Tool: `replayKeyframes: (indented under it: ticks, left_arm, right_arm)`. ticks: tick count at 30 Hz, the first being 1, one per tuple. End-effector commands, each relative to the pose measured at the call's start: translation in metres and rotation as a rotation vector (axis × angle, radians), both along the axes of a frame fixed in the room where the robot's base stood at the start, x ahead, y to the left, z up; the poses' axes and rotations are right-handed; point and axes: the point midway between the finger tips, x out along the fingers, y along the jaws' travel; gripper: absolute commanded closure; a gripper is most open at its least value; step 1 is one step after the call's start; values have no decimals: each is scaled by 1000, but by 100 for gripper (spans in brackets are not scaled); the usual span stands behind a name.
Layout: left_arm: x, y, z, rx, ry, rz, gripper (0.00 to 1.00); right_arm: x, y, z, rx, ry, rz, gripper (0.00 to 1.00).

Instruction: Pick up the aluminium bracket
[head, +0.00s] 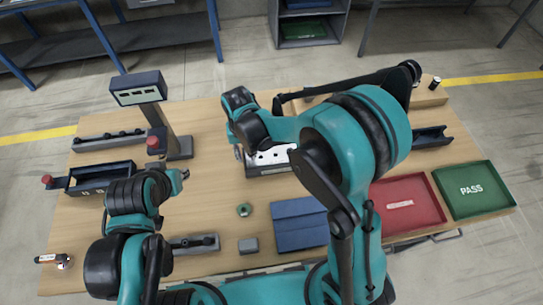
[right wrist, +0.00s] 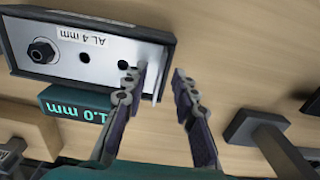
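The aluminium bracket (right wrist: 95,52) is a pale plate with round holes, a nut and a label "AL 4 mm". It lies in a dark shallow holder (right wrist: 172,38), with an upright flange at its right end. It also shows in the head view (head: 270,157), partly hidden by my right arm. My right gripper (right wrist: 156,80) is open, its fingers on either side of the flange; I cannot tell whether either touches it. In the head view, my right gripper (head: 239,152) is at the holder's left end. My left gripper (head: 178,180) is left of it, fingers unclear.
A display post (head: 150,90) stands at the back left. A blue mat or tray (head: 300,234), a red tray (head: 433,215) and a green PASS tray (head: 497,202) lie to the right. A small grey block (head: 248,245) and green ring (head: 244,210) lie in front.

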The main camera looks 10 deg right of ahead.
Motion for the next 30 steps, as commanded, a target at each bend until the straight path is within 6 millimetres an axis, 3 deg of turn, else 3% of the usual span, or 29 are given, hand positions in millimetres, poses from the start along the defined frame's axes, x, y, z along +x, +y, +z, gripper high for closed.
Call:
replayKeyframes:
  ticks: [7,10,11,23,30]
  left_arm:
    - [0,0,0,0,0,0,74]
    - [0,0,0,0,0,0,74]
    - [0,0,0,0,0,0,74]
    - [0,0,0,0,0,0,74]
    - [0,0,4,0,0,0,74]
  right_arm:
    - [0,0,-2,0,0,0,72]
    - [0,0,-2,0,0,0,96]
    - [0,0,-2,0,0,0,100]
    - [0,0,-2,0,0,0,100]
    - [0,0,12,0,0,0,100]
